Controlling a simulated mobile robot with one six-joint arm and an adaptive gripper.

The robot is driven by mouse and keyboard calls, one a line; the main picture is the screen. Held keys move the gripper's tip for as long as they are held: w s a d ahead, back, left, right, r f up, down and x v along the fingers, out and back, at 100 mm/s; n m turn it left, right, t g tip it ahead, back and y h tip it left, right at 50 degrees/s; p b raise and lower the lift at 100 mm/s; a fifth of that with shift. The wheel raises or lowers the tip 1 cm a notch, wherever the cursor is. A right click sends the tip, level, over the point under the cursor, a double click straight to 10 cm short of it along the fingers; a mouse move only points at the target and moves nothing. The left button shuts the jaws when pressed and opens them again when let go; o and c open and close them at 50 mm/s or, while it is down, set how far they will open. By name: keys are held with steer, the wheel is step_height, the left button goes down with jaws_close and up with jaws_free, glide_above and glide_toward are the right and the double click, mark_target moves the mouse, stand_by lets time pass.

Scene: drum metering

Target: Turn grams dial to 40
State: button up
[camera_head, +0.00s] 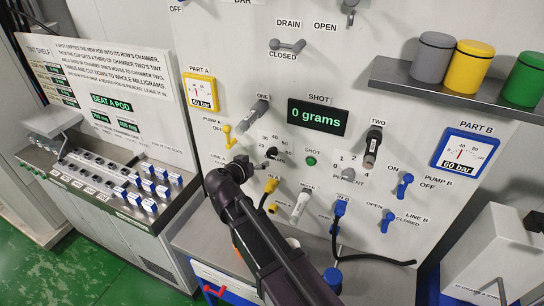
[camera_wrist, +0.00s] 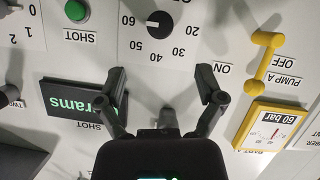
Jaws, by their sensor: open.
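In the wrist view, which is upside down, the dial (camera_wrist: 160,21) sits inside a ring of numbers from 20 to 60. In the head view my gripper (camera_head: 243,169) is close to the dial's lower left. The shot display (camera_head: 317,117) reads 0 grams.
A grey lever (camera_head: 251,115) marked ONE sticks out above the dial; it shows between my fingers (camera_wrist: 168,118). The yellow pump A handle (camera_head: 228,137) is to the left. The green shot button (camera_head: 311,161) and percent knob (camera_head: 335,173) are to the right. Hose connectors (camera_head: 300,206) project below.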

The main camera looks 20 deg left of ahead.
mark_target(271, 155)
steer(key=b+x, duration=0.3)
steer(key=x, duration=0.8)
steer(key=shift+a+b, duration=0.1)
steer(key=shift+b, duration=0.3)
steer(key=c, duration=1.1)
